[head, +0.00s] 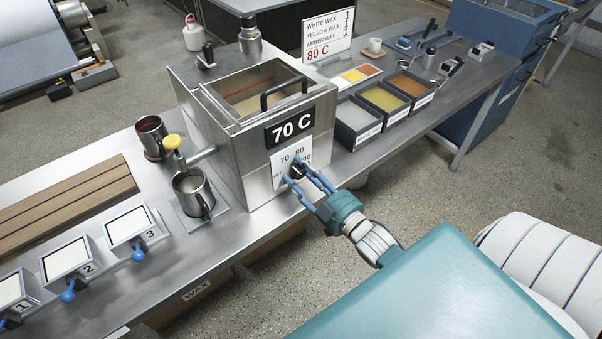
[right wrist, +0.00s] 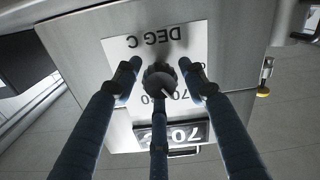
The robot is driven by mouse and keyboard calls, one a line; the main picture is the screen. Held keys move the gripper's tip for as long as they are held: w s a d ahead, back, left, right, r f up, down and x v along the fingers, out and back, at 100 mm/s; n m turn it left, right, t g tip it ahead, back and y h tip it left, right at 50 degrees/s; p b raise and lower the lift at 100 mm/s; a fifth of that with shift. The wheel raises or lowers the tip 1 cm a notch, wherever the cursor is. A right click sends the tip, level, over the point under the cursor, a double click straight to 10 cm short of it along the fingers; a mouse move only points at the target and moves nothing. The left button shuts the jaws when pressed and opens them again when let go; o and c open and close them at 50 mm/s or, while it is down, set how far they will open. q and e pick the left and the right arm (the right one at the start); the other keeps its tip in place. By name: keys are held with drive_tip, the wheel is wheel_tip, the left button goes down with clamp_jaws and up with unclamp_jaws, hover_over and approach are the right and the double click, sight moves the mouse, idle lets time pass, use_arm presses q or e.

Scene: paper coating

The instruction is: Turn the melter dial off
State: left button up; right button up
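The melter (head: 232,130) is a boxy metal tank on the bench, with a 70 C display (head: 290,127) on its front. Below the display, a white scale plate (head: 279,166) carries a dark round dial (head: 297,171). The dial also shows in the right wrist view (right wrist: 158,77), with a pale pointer mark; its exact setting is hard to read. My right gripper (head: 303,178) is at the dial, its blue fingers spread around the knob. In the right wrist view the fingertips (right wrist: 158,72) look slightly apart from the knob's sides. My left gripper is out of view.
A yellow-handled tap (head: 172,142) sticks out of the melter's left side above a metal jug (head: 192,190). Wax bins (head: 358,118) stand right of the melter. Numbered trays (head: 128,224) and wooden boards (head: 70,205) lie at left. The floor before the bench is clear.

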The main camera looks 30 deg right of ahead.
drive_tip(key=c, duration=0.7)
drive_tip(key=shift+n, duration=0.3)
drive_tip(key=n, duration=0.2)
drive_tip(key=shift+n, duration=0.3)
drive_tip(key=n, duration=0.2)
drive_tip(key=shift+n, duration=0.3)
drive_tip(key=n, duration=0.6)
